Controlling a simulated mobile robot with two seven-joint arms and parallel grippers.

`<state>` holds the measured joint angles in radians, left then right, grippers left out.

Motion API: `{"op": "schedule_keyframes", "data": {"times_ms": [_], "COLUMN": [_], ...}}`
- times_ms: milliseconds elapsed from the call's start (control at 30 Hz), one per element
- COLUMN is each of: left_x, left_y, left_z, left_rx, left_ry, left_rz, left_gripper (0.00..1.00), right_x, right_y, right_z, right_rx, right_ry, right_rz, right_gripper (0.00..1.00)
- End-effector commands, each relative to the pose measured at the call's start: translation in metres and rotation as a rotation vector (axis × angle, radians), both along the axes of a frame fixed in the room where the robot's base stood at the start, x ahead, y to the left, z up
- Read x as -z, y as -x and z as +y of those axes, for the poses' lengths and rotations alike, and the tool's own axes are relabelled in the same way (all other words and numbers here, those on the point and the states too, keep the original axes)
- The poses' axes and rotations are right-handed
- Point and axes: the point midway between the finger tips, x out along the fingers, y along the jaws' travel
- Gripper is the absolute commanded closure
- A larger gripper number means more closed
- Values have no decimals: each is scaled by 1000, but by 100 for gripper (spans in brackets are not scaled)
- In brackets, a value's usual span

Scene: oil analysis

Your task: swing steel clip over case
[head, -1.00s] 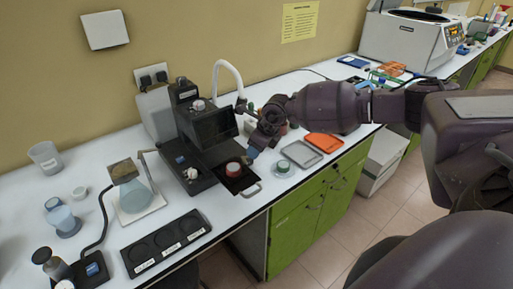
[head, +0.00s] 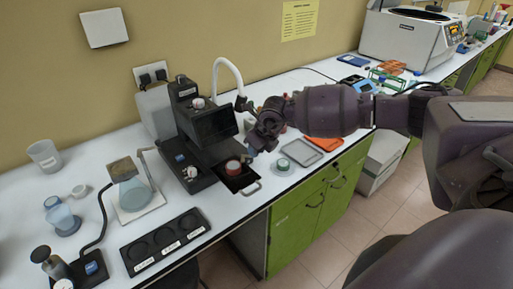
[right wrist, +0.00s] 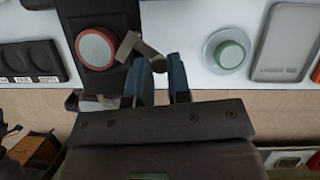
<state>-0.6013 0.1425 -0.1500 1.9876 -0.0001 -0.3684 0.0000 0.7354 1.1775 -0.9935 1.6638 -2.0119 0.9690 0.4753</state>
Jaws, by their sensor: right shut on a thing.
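A round case with a red rim and pale top (right wrist: 97,48) sits on the pulled-out black tray of the black instrument; it also shows in the head view (head: 233,167). I take it to be the task's case. The bent steel clip (right wrist: 127,46) stands at the case's right edge in the right wrist view, its end running between my fingers. My right gripper (right wrist: 166,72) is shut on this clip, just right of the case; in the head view it is beside the tray (head: 250,153). My left gripper is out of view.
A round green-topped container (right wrist: 229,55) and a grey tray (head: 301,152) stand right of the instrument (head: 205,135). A black holder with round wells (head: 165,242) lies to its left, near a flask (head: 134,195). The counter's front edge is close.

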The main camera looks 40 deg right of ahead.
Motion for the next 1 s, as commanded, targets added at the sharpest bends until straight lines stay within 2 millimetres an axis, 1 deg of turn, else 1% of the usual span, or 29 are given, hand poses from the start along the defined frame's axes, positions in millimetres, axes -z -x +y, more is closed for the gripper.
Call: {"op": "schedule_keyframes", "data": {"times_ms": [200,600,800,1000], "left_x": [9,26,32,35], "left_y": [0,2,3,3], "left_z": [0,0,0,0], "left_rx": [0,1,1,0], "left_ry": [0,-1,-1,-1], "left_rz": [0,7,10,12], "left_gripper": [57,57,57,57], "right_x": [3,2,1,1], "right_y": [7,14,15,16], "right_z": [7,22,29,34], "right_rx": [202,576,733,846], "right_ry": [0,-2,-2,-1], "right_rz": [0,0,0,1], "right_gripper": [100,100,100,100]}}
